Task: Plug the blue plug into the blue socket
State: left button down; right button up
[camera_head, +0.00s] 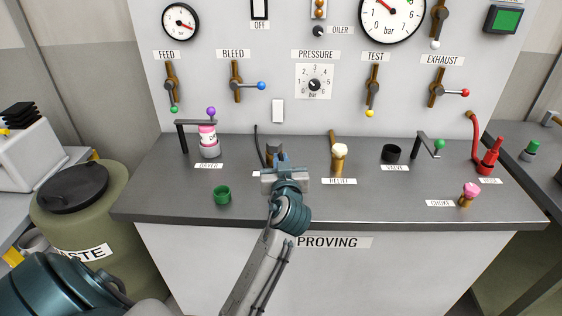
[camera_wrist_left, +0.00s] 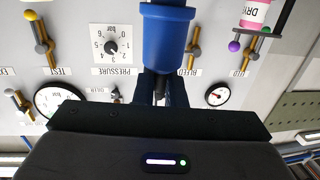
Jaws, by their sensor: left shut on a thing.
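My left gripper (camera_head: 279,163) is over the middle of the grey bench, reaching toward the panel. In the left wrist view a blue cylindrical plug (camera_wrist_left: 168,35) is between the fingers of my left gripper (camera_wrist_left: 163,92), which is shut on it. The plug's far end runs out of the top of that picture. In the head view the gripper hides most of what it holds. A dark cable (camera_head: 257,142) hangs down behind the gripper. I cannot make out a blue socket in either view. My right gripper is not in view.
The upright panel (camera_head: 214,60) with gauges and levers stands behind the bench (camera_head: 360,205). A cream-topped brass valve (camera_head: 339,157), a black ring (camera_head: 391,154) and a red device (camera_head: 489,160) are to the right.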

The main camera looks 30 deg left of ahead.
pick_arm(q)
jog(key=shift+f+b, duration=1.5)
jog(key=shift+f, duration=0.15)
jog(key=c, duration=1.4)
grip_release()
